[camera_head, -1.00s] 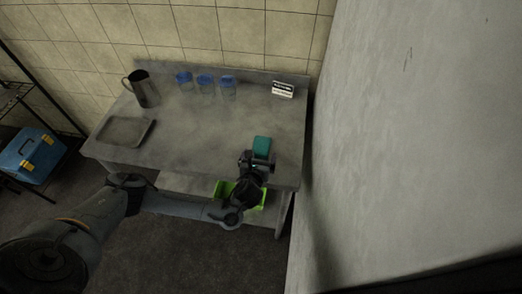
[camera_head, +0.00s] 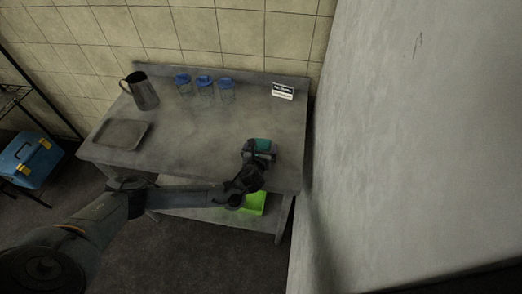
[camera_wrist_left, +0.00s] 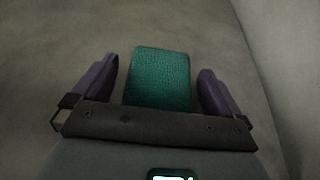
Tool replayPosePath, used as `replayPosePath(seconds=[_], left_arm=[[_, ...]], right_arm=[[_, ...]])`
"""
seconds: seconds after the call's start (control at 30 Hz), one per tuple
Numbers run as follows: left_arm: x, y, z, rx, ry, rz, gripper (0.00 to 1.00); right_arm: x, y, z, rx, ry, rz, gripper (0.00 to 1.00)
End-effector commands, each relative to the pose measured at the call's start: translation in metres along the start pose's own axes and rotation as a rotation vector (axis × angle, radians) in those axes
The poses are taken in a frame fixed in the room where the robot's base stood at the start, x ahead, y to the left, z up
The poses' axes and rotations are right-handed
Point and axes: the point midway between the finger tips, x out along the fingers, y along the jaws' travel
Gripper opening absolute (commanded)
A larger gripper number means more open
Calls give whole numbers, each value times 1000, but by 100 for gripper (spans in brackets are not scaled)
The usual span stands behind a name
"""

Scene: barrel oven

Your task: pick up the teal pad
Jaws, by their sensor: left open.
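The teal pad (camera_head: 263,144) lies on the grey metal table (camera_head: 205,135) near its right side. In the left wrist view the pad (camera_wrist_left: 160,80) is a textured teal block between the two fingers, with a gap on each side. My left gripper (camera_head: 259,152) is over the pad and hides part of it in the head view. In the left wrist view the left gripper (camera_wrist_left: 158,88) is open, with a dark finger on either side of the pad. The near end of the pad is hidden by the gripper body. My right gripper is not in view.
A metal pitcher (camera_head: 143,92), several blue-lidded jars (camera_head: 205,88) and a small sign (camera_head: 283,91) stand along the back. A shallow tray (camera_head: 122,134) lies at the left. A green bin (camera_head: 253,205) is on the lower shelf. A pale wall (camera_head: 410,150) rises at the right.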

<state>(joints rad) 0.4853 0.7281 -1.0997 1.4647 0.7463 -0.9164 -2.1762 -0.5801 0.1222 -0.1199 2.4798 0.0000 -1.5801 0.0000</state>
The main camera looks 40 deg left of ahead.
Motion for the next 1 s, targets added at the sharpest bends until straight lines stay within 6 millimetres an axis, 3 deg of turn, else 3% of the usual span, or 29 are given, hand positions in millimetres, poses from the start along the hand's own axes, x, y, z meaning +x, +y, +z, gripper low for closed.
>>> replayPosePath(seconds=[0.07,0.47,0.77,1.0], left_arm=[[0,0,0,0,0,0,100],[0,0,0,0,0,-1,42],[-2,0,3,0,0,-1,42],[-8,0,20,-2,-1,-1,42]], right_arm=[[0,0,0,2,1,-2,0],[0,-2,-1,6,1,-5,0],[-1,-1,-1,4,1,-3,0],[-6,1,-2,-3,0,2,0]])
